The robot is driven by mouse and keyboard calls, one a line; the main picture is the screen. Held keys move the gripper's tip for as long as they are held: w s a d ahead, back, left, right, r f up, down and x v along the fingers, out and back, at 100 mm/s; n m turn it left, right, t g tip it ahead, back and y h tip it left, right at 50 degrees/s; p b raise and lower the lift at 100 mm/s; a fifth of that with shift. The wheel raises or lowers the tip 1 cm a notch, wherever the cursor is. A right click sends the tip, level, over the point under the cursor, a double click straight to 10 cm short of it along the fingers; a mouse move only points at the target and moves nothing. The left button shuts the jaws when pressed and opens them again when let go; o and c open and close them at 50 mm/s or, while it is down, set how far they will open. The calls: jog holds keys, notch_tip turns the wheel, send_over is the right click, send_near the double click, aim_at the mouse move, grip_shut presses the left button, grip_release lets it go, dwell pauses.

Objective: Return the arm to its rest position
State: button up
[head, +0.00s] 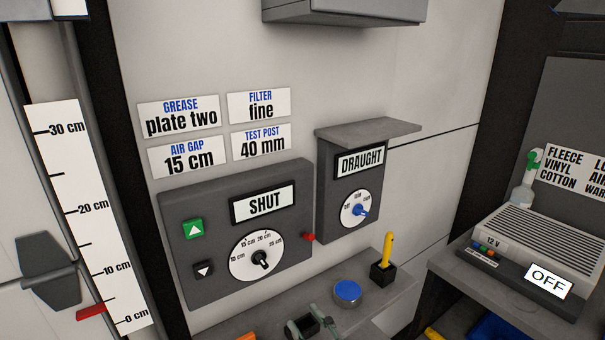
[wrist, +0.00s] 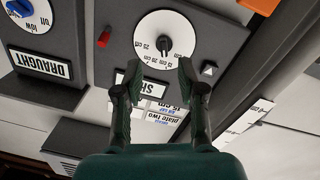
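My gripper (wrist: 160,76) shows in the wrist view with its two dark green fingers apart and nothing between them. Behind the fingers is the grey control panel, upside down in this view, with its white dial (wrist: 165,40) just past the fingertips. In the head view, greenish parts at the bottom edge look like my fingertips (head: 308,326), in front of and below the panel (head: 185,258). The panel's display (head: 263,204) reads SHUT. I cannot tell whether the fingers touch anything.
A narrow shelf (head: 385,312) under the panel carries a blue button (head: 347,292) and a yellow-handled tool (head: 387,252) in a black holder. The DRAUGHT box (head: 340,205) juts out beside the panel. A unit marked OFF (head: 547,281) stands at right, a centimetre scale (head: 90,215) at left.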

jog(key=s+d+f+m+h, duration=0.6)
jog(key=s+d+f, duration=0.6)
jog(key=s+f, duration=0.35)
jog(key=s+d+m+h, duration=0.1)
jog(key=s+d+m, duration=0.1)
jog(key=s, duration=0.9)
jog(key=s+d+m+h, duration=0.2)
jog(key=s+d, duration=0.1)
jog(key=s, duration=0.8)
jog(key=shift+s+d, duration=0.2)
jog(key=shift+s, duration=0.2)
jog(key=shift+a, duration=0.1)
